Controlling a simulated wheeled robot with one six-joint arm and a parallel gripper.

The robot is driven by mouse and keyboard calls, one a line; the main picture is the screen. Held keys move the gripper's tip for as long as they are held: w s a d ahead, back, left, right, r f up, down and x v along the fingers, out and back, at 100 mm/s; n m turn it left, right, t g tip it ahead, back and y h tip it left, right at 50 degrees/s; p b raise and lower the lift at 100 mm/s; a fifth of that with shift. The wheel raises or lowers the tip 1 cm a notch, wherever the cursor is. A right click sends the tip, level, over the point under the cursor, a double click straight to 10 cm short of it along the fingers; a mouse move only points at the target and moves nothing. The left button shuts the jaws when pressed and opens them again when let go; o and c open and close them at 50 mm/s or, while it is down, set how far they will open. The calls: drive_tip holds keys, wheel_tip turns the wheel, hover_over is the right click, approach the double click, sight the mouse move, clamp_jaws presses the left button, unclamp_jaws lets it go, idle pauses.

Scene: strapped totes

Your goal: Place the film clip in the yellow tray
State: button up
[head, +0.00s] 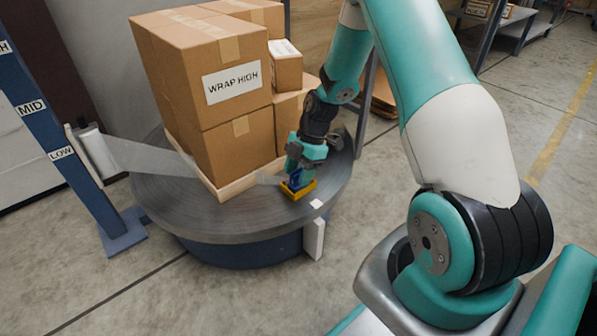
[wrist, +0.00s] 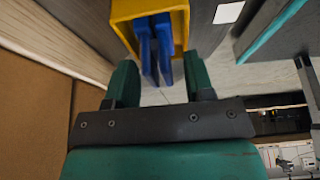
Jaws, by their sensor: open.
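The blue film clip (wrist: 146,48) stands with one end inside the yellow tray (wrist: 180,28) in the wrist view, its two prongs pointing back toward my gripper. In the head view the clip (head: 295,179) sits at the yellow tray (head: 302,191), which lies on the turntable near the pallet's corner. My gripper (wrist: 160,72) is open. Its two green fingers stand to either side of the clip's prongs, with visible gaps on both sides. In the head view my gripper (head: 299,166) is just above the tray and partly covers the clip. The clip's far end is hard to see.
Stacked cartons (head: 238,85) on a pallet fill the turntable (head: 180,210) left of my gripper. Film (head: 150,157) stretches from a roll (head: 98,152) on the blue mast (head: 60,140) to the load. A white square (head: 316,204) lies near the tray. Floor is clear in front.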

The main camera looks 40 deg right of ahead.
drive_tip(key=p+v, duration=0.7)
drive_tip(key=v, duration=0.5)
wheel_tip(320, 180, up, 6)
drive_tip(key=m, duration=0.2)
hover_over(293, 174)
drive_tip(key=s+a+r+m, duration=0.3)
drive_tip(key=s+a+r, duration=0.2)
drive_tip(key=a+r, duration=0.4)
drive_tip(key=s+a+r+m, duration=0.3)
drive_tip(key=s+a, duration=0.2)
drive_tip(key=s, duration=0.3)
drive_tip(key=s+a+r+m, duration=0.3)
drive_tip(key=s+a, duration=0.3)
drive_tip(key=s, duration=0.3)
drive_tip(key=shift+s+a+r, duration=0.15)
drive_tip(key=shift+a+r, duration=0.15)
